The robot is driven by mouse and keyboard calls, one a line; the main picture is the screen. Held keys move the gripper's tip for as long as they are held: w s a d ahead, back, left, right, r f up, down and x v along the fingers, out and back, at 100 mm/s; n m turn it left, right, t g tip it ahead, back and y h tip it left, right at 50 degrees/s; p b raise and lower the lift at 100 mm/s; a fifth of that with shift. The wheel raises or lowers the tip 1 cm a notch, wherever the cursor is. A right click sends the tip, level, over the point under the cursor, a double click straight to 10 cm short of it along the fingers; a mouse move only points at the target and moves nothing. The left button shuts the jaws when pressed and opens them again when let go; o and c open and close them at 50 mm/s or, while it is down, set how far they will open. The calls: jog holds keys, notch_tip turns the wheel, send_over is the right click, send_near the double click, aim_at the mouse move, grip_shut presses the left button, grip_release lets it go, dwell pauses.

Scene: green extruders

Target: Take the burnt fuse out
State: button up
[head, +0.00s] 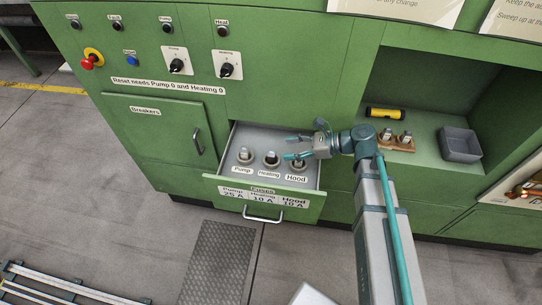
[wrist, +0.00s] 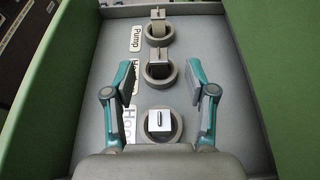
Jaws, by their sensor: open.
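Three fuses stand in round holders in the open grey drawer (head: 225,168). They are the Pump fuse (head: 244,155), the Heating fuse (head: 270,160) and the Hood fuse (head: 298,164). In the wrist view the Pump fuse (wrist: 158,18) is farthest, the Heating fuse (wrist: 158,68) is in the middle and the Hood fuse (wrist: 159,122) is nearest. The Heating fuse looks darker in the head view; I cannot be sure which is burnt. My gripper (head: 289,147) is open and empty above the drawer; in the wrist view its fingers (wrist: 160,78) spread either side of the row.
The drawer front carries a fuse rating label (head: 262,196) and a handle (head: 262,217). In the niche to the right are a yellow-black flashlight (head: 385,113), a wooden block (head: 398,145) with small fuse-like parts, and a grey bin (head: 460,145). Knobs and buttons are on the panel above.

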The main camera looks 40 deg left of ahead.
aim_at(272, 152)
jog(key=shift+p+x, duration=1.1)
jog(key=shift+x, duration=1.7)
jog(key=shift+s+d, duration=0.1)
jog(key=shift+c, duration=0.3)
grip_shut()
